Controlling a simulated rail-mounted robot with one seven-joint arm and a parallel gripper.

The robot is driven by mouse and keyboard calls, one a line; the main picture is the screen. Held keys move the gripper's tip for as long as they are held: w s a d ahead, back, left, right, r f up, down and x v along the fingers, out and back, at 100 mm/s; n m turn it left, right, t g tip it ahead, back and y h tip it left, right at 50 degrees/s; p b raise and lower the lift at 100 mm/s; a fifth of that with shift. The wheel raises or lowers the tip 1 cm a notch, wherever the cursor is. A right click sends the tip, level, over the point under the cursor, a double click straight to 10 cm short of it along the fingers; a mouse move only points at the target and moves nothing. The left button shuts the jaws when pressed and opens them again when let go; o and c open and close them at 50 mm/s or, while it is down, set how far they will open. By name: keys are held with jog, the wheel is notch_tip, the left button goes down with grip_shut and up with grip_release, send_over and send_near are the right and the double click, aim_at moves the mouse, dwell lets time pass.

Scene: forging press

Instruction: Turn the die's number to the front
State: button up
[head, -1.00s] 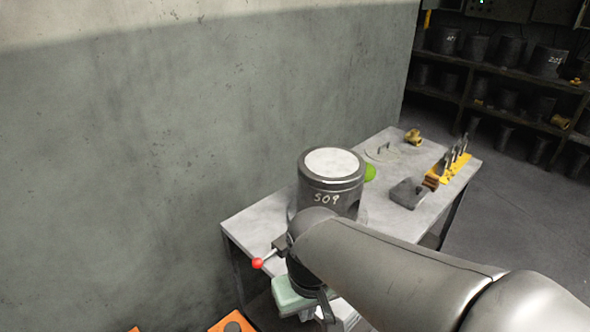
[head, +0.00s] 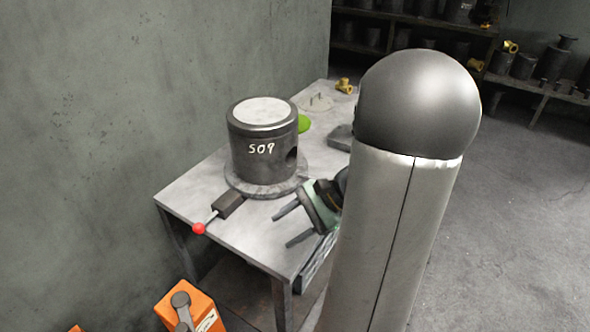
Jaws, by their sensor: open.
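The die (head: 245,165) is a dark upright cylinder with a pale top. It stands on a round grey plate (head: 240,190) on the table. The white number 509 (head: 262,148) shows on the side facing the camera, near the middle of its visible face. A round hole (head: 291,158) is in its right side. My gripper (head: 284,225) is open and empty, just right of and nearer than the die, over the table's front part. Its two dark fingers point left, apart from the die. A red-knobbed lever (head: 199,228) sticks out by the plate at front left.
The grey table (head: 190,192) has a wall close on its left. A green round object (head: 304,123), a flat plate with pins (head: 316,103) and a yellow fitting (head: 344,86) lie behind the die. An orange box (head: 190,308) stands low at front. My arm hides the table's right side.

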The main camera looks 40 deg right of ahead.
jog(key=s+d+f+m+t+h+b, duration=0.3)
jog(key=d+m+t, duration=0.4)
jog(key=d, duration=0.6)
jog(key=s+d+f+m+t+h+b, duration=0.1)
jog(key=s+d+f+m+t+h, duration=0.4)
jog(key=d, duration=0.8)
jog(key=w+a, duration=0.1)
jog(key=w, duration=0.5)
jog(key=w+a+m+y+p, duration=0.1)
jog(key=w, duration=0.5)
jog(key=w+a+t+y+p, duration=0.1)
jog(key=w+a, duration=0.1)
jog(key=w, duration=0.4)
jog(key=shift+w+r+m, duration=0.2)
jog(key=shift+r+m, duration=0.1)
jog(key=shift+m, duration=0.1)
